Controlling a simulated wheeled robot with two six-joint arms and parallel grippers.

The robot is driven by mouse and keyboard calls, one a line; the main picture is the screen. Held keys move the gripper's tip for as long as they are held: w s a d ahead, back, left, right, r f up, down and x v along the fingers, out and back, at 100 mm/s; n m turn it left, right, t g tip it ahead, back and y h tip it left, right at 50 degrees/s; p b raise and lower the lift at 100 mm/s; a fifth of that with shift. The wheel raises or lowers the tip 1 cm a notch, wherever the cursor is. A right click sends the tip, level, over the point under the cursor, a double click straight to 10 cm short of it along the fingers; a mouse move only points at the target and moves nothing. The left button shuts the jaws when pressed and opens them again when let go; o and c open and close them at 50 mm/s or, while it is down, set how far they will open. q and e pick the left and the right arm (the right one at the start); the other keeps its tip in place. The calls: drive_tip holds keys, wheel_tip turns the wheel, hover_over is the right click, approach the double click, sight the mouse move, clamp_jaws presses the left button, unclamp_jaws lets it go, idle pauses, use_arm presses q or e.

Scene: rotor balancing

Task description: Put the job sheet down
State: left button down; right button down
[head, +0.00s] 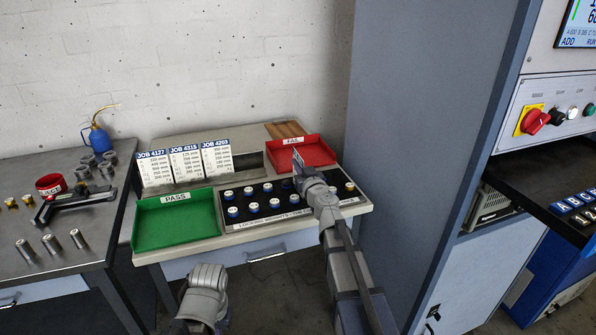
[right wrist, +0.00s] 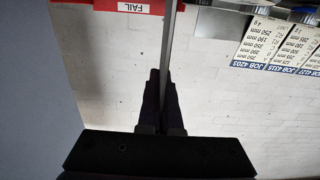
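My right gripper (right wrist: 160,78) is shut on a thin sheet (right wrist: 168,55), seen edge-on in the right wrist view; I take it for the job sheet. In the head view, my right gripper (head: 300,166) is above the back right of the bench, near the red FAIL tray (head: 318,152). Only a narrow part of the held sheet shows there, and its text cannot be read. Three other job sheets, JOB 4127 (head: 156,168), JOB 4315 (head: 187,162) and JOB 4203 (head: 217,158), stand upright side by side at the back left. My left arm is low in front of the bench; its fingertips cannot be made out.
A green PASS tray (head: 178,222) lies at the bench's front left. A black board (head: 265,208) with several white-topped pieces lies beside it, partly under my right arm. A grey cabinet (head: 430,120) stands close on the right. A side table (head: 60,240) with metal cylinders is left.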

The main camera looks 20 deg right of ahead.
drive_tip(key=shift+r, duration=0.1)
drive_tip(key=shift+f, duration=0.3)
drive_tip(key=c, duration=1.1)
unclamp_jaws()
drive_tip(key=shift+r, duration=0.1)
drive_tip(key=shift+r, duration=0.1)
drive_tip(key=s, duration=1.2)
drive_tip(key=shift+d, duration=0.2)
drive_tip(key=shift+o, duration=0.5)
drive_tip(key=shift+r, duration=0.1)
drive_tip(key=w, duration=0.6)
drive_tip(key=shift+w+r, duration=0.15)
drive_tip(key=shift+w, duration=0.25)
